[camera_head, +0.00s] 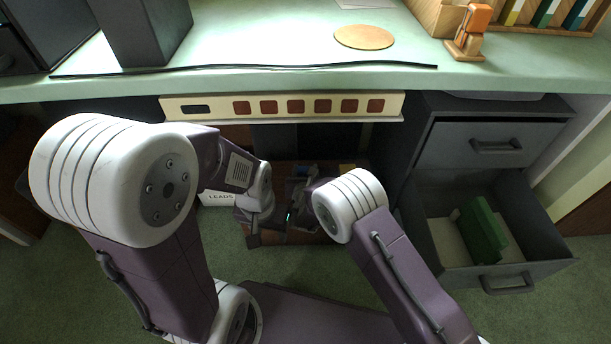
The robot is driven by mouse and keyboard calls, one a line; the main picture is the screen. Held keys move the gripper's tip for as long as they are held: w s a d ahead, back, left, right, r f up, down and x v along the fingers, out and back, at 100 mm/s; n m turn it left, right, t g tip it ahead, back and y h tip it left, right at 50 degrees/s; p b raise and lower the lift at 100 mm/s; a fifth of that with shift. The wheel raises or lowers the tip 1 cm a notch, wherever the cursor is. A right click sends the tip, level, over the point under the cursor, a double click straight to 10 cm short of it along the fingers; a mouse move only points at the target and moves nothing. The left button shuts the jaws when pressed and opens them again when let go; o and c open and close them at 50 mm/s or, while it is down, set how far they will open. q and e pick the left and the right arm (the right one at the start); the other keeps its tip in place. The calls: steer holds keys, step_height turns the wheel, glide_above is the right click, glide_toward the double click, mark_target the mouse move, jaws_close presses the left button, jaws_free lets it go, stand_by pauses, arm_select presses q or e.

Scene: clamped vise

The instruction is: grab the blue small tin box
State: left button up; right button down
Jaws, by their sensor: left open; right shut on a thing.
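I cannot make out a blue small tin box in the head view. My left gripper (288,220) is low in the middle, under the desk, in front of a brown wooden surface. It is open, and its fingers are dark and small in the picture. My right gripper (303,188) is just above and beside it, partly hidden by its own white wrist. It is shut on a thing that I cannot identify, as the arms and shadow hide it.
The desk (270,50) carries a round cork mat (364,37) and an orange wooden figure (471,30). A cream strip with reddish squares (280,106) runs along its front. At right, an open grey drawer (540,262) holds a green object (482,229).

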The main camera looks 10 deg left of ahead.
step_height(320, 180, up, 4)
steer(key=p, duration=0.3)
steer(key=shift+r, duration=0.25)
steer(key=w+d+r+p, duration=0.1)
steer(key=d+r+p, duration=0.1)
steer(key=d, duration=0.1)
steer(key=w+d+r+p, duration=0.1)
steer(key=d+r+p, duration=0.1)
steer(key=d, duration=0.2)
steer(key=w+d+r+p, duration=0.2)
steer(key=d, duration=0.1)
steer(key=shift+d+r, duration=0.2)
steer(key=shift+w+d, duration=0.15)
steer(key=shift+d, duration=0.1)
